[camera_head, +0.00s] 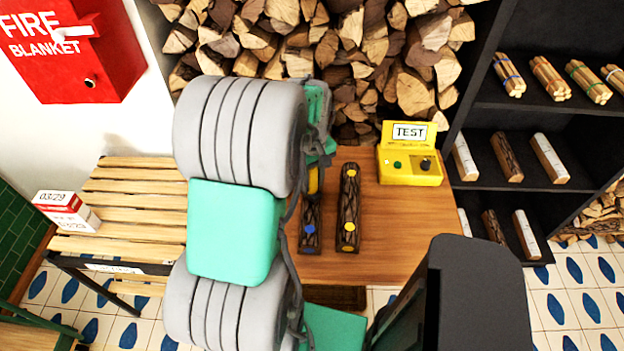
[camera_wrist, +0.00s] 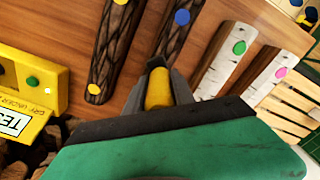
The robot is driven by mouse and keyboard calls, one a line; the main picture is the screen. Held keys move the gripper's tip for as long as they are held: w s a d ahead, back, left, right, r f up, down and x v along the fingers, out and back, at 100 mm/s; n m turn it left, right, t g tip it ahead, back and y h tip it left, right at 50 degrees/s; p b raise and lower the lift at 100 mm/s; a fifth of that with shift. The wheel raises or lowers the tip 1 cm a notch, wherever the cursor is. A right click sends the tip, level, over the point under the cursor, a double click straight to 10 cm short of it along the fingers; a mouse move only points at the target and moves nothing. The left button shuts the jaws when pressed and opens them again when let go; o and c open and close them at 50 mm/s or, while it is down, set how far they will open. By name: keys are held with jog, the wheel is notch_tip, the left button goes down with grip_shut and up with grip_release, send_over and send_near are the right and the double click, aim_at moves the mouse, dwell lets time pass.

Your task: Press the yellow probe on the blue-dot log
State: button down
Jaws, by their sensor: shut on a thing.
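The dark-barked log with blue dots (camera_head: 311,240) lies on the wooden table, partly hidden by my arm. It also shows in the wrist view (camera_wrist: 172,42), with one blue dot clear at the top. My gripper (camera_wrist: 157,68) is shut on the yellow probe (camera_wrist: 158,92), over the lower end of this log in the wrist view. A bit of yellow, likely the probe, shows beside my arm in the head view (camera_head: 313,181). I cannot tell whether its tip touches the bark. The yellow tester (camera_head: 410,166) stands at the table's back right, labelled TEST.
A dark log with yellow dots (camera_head: 348,212) lies close beside the blue-dot log. Two pale logs, green-dotted (camera_wrist: 222,62) and pink-dotted (camera_wrist: 265,78), lie on its other side. A slatted bench (camera_head: 130,200) stands left; a dark shelf (camera_head: 535,115) stands right.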

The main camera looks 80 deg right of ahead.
jog(key=shift+f+b, duration=0.4)
jog(key=shift+f, duration=0.2)
dwell(1.3)
notch_tip(320, 180, up, 7)
jog(key=p, duration=0.5)
jog(key=shift+r, duration=0.1)
jog(key=shift+w, duration=0.1)
dwell(1.3)
